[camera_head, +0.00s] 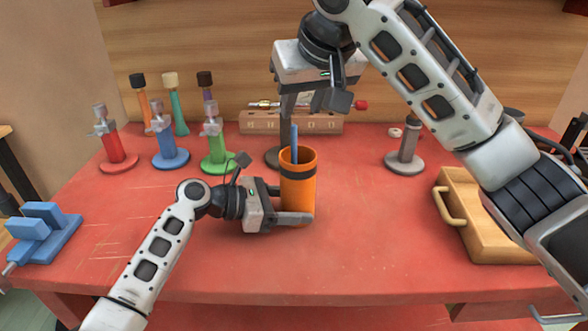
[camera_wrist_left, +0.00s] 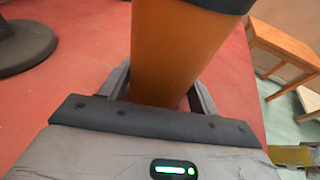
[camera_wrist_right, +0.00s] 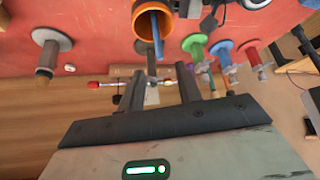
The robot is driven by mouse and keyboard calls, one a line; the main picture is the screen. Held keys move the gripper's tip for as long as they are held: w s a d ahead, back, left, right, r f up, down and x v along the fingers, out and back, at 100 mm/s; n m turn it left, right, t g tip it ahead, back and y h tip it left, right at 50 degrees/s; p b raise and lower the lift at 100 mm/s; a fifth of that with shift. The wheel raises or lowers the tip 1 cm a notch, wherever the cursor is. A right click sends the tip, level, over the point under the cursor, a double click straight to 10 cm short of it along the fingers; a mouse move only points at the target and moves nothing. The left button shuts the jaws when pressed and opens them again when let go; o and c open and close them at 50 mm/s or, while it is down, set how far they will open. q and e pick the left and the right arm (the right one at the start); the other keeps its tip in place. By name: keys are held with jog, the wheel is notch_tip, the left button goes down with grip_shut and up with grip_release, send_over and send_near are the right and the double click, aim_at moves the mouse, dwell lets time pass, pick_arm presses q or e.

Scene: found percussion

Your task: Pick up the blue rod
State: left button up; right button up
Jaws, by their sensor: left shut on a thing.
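The blue rod (camera_head: 294,143) stands in the orange cup (camera_head: 298,190), its upper end above the rim. In the right wrist view the rod (camera_wrist_right: 157,35) leans out of the cup's mouth (camera_wrist_right: 146,20). My left gripper (camera_head: 296,206) is shut around the lower part of the cup, which stands upright on the red table. The left wrist view shows the cup (camera_wrist_left: 170,60) between its fingers. My right gripper (camera_head: 325,97) is above and slightly behind the cup, apart from the rod. Its fingers (camera_wrist_right: 160,85) are apart with nothing held between them.
Red, blue and green stands (camera_head: 215,150) with coloured mallets behind them are at the back left. A grey stand (camera_head: 405,155) is right of the cup. A wooden box with a handle (camera_head: 475,220) lies at the right. A blue vise-like block (camera_head: 42,232) is at the left edge. The front table (camera_head: 370,260) is clear.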

aim_at(295, 126)
jog(key=x, duration=0.7)
jog(key=shift+w+f, duration=0.2)
jog(key=shift+f, duration=0.1)
jog(key=shift+c, duration=0.2)
grip_shut()
